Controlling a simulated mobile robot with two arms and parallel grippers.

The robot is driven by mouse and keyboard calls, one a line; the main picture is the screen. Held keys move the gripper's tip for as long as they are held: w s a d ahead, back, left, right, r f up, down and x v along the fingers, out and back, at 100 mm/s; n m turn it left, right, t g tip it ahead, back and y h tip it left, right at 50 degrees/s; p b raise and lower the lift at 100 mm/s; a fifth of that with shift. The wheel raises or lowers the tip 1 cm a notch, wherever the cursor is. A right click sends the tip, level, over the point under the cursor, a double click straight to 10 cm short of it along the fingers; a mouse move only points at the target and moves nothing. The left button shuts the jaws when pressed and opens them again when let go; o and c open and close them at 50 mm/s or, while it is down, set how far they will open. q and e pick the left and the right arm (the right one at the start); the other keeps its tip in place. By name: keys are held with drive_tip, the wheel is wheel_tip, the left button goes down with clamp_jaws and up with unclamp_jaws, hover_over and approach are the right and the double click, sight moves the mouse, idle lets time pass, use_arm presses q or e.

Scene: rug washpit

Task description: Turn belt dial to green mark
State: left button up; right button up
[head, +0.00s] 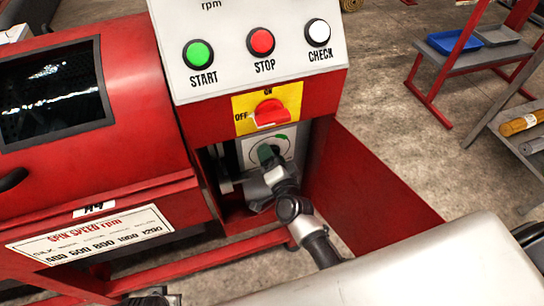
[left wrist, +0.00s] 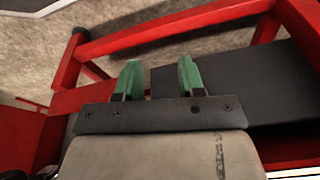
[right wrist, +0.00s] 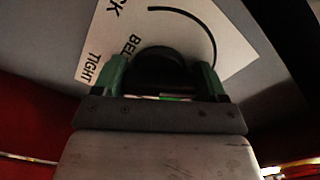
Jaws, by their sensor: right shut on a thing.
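The belt dial (right wrist: 165,68) is a dark round knob on a white label plate (right wrist: 215,50) with a black arc and the words BELT and TIGHT. In the head view the plate (head: 284,145) sits in a recess under the red switch, and a green mark shows near its top. My right gripper (head: 267,155) is shut on the dial, with one green finger on each side of it in the right wrist view (right wrist: 163,78). The gripper hides much of the dial in the head view. My left gripper (left wrist: 159,78) is open and empty.
Above the recess is a red rotary switch (head: 269,113) on a yellow plate marked OFF and ON. START (head: 198,54), STOP (head: 261,41) and CHECK (head: 318,32) buttons are on the panel. Red side walls (head: 365,190) flank the recess. A red frame bar (left wrist: 170,32) lies beyond my left gripper.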

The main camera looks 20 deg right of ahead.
drive_tip(key=m, duration=0.2)
drive_tip(key=shift+m, duration=1.2)
drive_tip(key=m, duration=0.2)
drive_tip(key=shift+m+b, duration=0.3)
drive_tip(key=shift+m, duration=1)
use_arm(q)
drive_tip(key=w+b+v, duration=0.1)
drive_tip(key=v, duration=0.5)
drive_tip(key=shift+w+r, duration=0.2)
drive_tip(key=shift+w, duration=0.05)
use_arm(e)
drive_tip(key=shift+m, duration=2.1)
drive_tip(key=o, duration=0.9)
drive_tip(key=shift+r, duration=0.1)
